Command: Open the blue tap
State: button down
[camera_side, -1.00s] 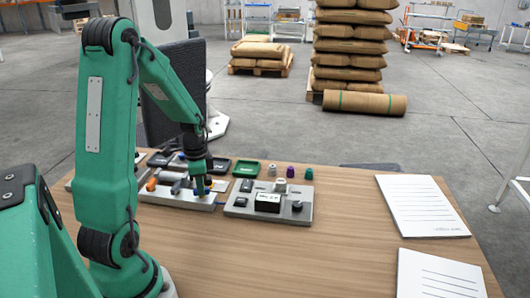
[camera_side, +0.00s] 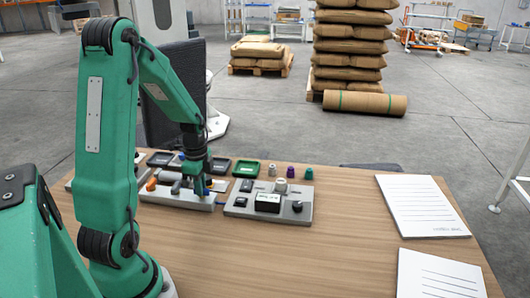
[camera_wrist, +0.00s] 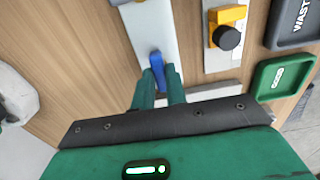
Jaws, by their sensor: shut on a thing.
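The blue tap's lever (camera_wrist: 157,70) shows in the wrist view, standing out from a pale metal plate. My gripper (camera_wrist: 160,92) has its two green fingers on either side of the lever's near end and is shut on it. In the side view my gripper (camera_side: 201,190) points down at the grey plate (camera_side: 176,199) on the table. The tap is mostly hidden behind the fingers there, so I cannot tell its exact angle from that side.
A yellow fitting with a black knob (camera_wrist: 228,37) is beside the tap. A green tray (camera_wrist: 283,75) and a dark tray marked WASTE (camera_wrist: 295,25) lie to its right. A grey panel (camera_side: 240,207) with a black box stands right of my gripper.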

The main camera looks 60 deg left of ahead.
jog(key=shift+r, duration=0.1)
jog(key=c, duration=1.4)
grip_release()
jog(key=shift+c, duration=0.2)
jog(key=shift+r, duration=3.9)
jog(key=s+d+r+n+t, duration=0.2)
jog(key=d+r+n, duration=0.2)
jog(key=d, duration=0.7)
jog(key=s+d+r+n+t, duration=0.2)
jog(key=d+r+n, duration=0.3)
jog(key=d+r, duration=0.3)
jog(key=d+t, duration=0.1)
jog(key=d, duration=0.3)
jog(key=shift+s+d+t, duration=0.15)
jog(key=shift+s+t, duration=0.1)
jog(key=shift+t, duration=0.05)
